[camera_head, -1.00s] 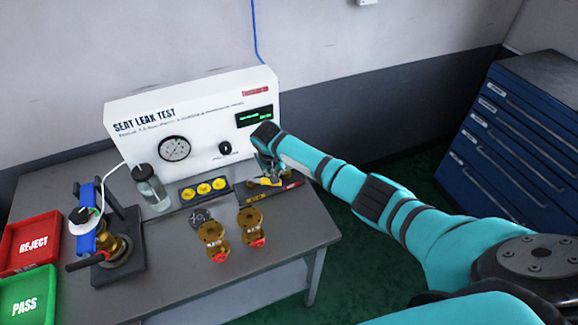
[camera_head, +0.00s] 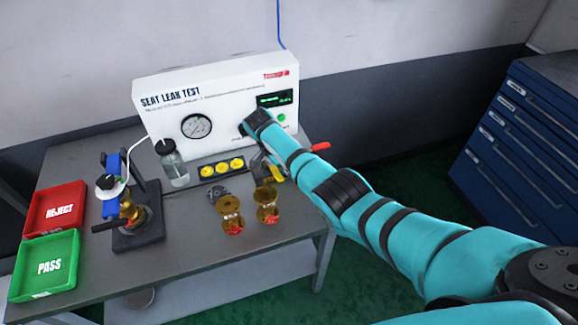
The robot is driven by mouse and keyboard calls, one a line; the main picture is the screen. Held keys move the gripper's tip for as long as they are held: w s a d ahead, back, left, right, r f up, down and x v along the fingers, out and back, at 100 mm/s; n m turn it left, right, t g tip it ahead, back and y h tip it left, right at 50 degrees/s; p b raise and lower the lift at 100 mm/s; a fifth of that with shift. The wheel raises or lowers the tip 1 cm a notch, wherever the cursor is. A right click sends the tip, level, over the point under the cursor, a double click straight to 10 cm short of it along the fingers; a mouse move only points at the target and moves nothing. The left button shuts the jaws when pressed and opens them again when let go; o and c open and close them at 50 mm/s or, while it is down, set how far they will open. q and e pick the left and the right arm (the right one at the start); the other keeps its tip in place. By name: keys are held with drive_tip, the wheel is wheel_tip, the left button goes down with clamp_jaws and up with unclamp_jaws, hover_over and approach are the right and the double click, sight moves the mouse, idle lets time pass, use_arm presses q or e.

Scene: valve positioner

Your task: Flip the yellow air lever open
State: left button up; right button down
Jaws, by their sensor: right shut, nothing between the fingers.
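My right gripper (camera_head: 264,172) points down at the right part of the bench, just in front of the white seat leak test panel (camera_head: 215,102). It is shut with nothing held, and my forearm partly covers it. A small yellow piece (camera_head: 277,174) shows right beside its fingers. I cannot tell whether this is the air lever or whether the fingers touch it. No other yellow lever shows clearly. The panel has a round gauge (camera_head: 196,126) and a lit green display (camera_head: 274,99). My left gripper is not in view.
Two brass valves (camera_head: 231,214) with red parts stand near the bench front. A strip with yellow round pieces (camera_head: 221,169), a bottle (camera_head: 172,162) and a clamp fixture (camera_head: 128,214) stand leftward. Red (camera_head: 55,207) and green (camera_head: 45,266) trays lie far left. A red handle (camera_head: 320,146) shows beyond my arm.

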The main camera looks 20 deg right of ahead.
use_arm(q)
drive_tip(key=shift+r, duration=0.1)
use_arm(e)
drive_tip(key=shift+s+a, duration=0.2)
drive_tip(key=shift+a, duration=0.35)
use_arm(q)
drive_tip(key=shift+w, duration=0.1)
